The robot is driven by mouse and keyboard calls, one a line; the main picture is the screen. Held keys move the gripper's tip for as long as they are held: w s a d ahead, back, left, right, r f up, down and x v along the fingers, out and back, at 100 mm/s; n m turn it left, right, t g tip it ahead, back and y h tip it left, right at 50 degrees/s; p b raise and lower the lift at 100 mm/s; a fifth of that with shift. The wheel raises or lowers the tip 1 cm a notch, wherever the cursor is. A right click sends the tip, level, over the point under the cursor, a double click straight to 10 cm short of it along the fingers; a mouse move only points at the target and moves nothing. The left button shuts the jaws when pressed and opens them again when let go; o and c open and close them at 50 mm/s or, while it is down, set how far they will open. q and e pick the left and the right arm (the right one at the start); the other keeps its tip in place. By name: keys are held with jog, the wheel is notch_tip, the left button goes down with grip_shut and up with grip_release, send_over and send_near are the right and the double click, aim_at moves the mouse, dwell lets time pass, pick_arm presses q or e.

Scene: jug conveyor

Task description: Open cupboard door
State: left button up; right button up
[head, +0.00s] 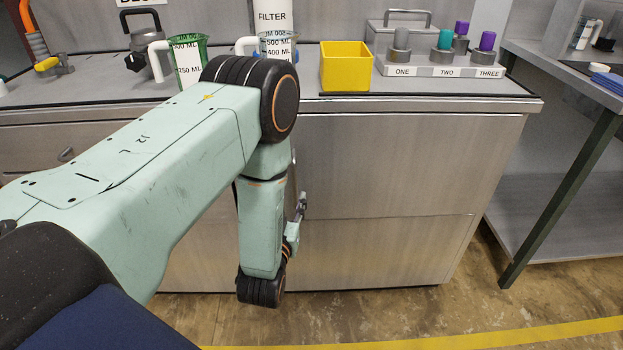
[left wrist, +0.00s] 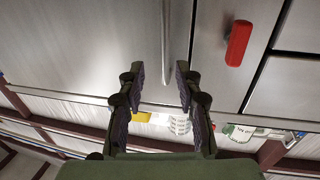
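The cupboard front (head: 385,165) is grey metal under the counter. In the left wrist view, which looks upside down, a door panel (left wrist: 100,40) carries a thin metal bar handle (left wrist: 165,35). My left gripper (left wrist: 160,70) is open, its two fingers apart on either side of the bar's line. I cannot tell whether the bar is between the pads or just beyond them. A red handle (left wrist: 238,43) sits on the panel to the right. In the head view my left gripper (head: 298,215) is mostly hidden behind my forearm, low before the cupboard. My right gripper is not in view.
On the counter stand a green-rimmed jug (head: 188,62), a second jug (head: 277,46), a yellow box (head: 346,67) and a numbered rack (head: 440,65). A side table (head: 590,60) stands at right. The floor (head: 400,312) in front is clear, with a yellow line.

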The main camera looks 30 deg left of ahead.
aim_at(294, 180)
pick_arm(q)
jog(key=x, duration=0.2)
jog(key=b+x, duration=0.1)
jog(key=x, duration=0.1)
jog(key=r+x, duration=0.1)
jog(key=x, duration=0.1)
jog(key=shift+w+a+b, duration=0.1)
jog(key=shift+a+b, duration=0.25)
jog(key=shift+a, duration=0.05)
jog(key=shift+w+a, duration=0.35)
jog(key=shift+w, duration=0.25)
jog(key=shift+d, duration=0.15)
jog(key=shift+c, duration=0.4)
jog(key=c, duration=0.4)
grip_shut()
